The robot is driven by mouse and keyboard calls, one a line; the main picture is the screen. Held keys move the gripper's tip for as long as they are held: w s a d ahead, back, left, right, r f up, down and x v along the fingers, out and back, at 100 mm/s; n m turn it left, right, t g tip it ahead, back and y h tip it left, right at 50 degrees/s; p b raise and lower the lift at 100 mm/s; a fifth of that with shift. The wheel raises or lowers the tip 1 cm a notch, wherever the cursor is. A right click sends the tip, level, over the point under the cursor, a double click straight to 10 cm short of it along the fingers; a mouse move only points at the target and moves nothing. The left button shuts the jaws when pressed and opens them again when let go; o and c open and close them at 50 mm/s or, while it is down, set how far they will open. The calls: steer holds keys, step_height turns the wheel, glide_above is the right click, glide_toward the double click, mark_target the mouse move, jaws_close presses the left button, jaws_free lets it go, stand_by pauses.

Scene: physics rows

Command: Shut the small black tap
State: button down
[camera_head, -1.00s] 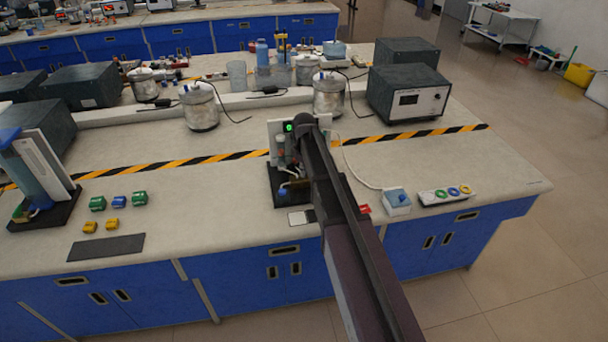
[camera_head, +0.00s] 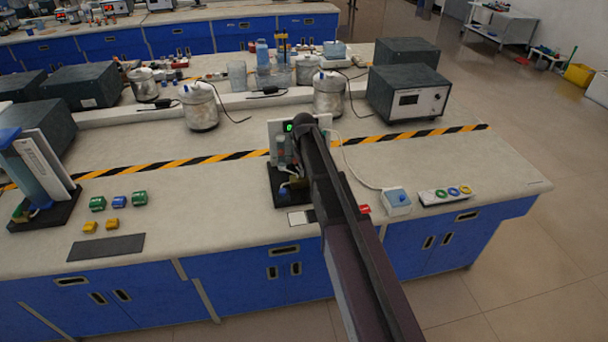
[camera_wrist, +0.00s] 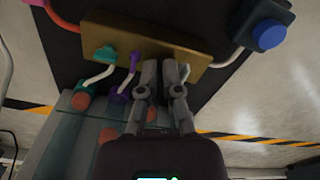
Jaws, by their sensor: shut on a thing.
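A brass-coloured block (camera_wrist: 120,36) with small taps on it runs across the upper wrist view. A teal tap (camera_wrist: 104,54) and a purple tap (camera_wrist: 133,62) sit on its left part. My gripper (camera_wrist: 167,70) is at the block's right part, right of the purple tap. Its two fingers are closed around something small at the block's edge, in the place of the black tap. The tap itself is mostly hidden between the fingers, so its turn cannot be read. In the head view my arm covers much of the rig, which stands on a black base (camera_head: 288,201).
A blue round knob (camera_wrist: 268,34) on a dark housing is right of the block. Clear tubes (camera_wrist: 75,130) lie left of my gripper. In the head view, a blue-white box (camera_head: 397,201) and a socket strip (camera_head: 447,195) are to the right.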

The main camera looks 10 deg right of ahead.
steer(key=m, duration=0.3)
steer(key=c, duration=1.1)
jaws_free()
steer(key=shift+m, duration=0.3)
steer(key=shift+c, duration=0.2)
steer(key=shift+r, duration=0.1)
steer(key=shift+r+p, duration=3.4)
steer(key=shift+p, duration=0.15)
steer(key=s, duration=2.6)
steer(key=shift+a, duration=0.2)
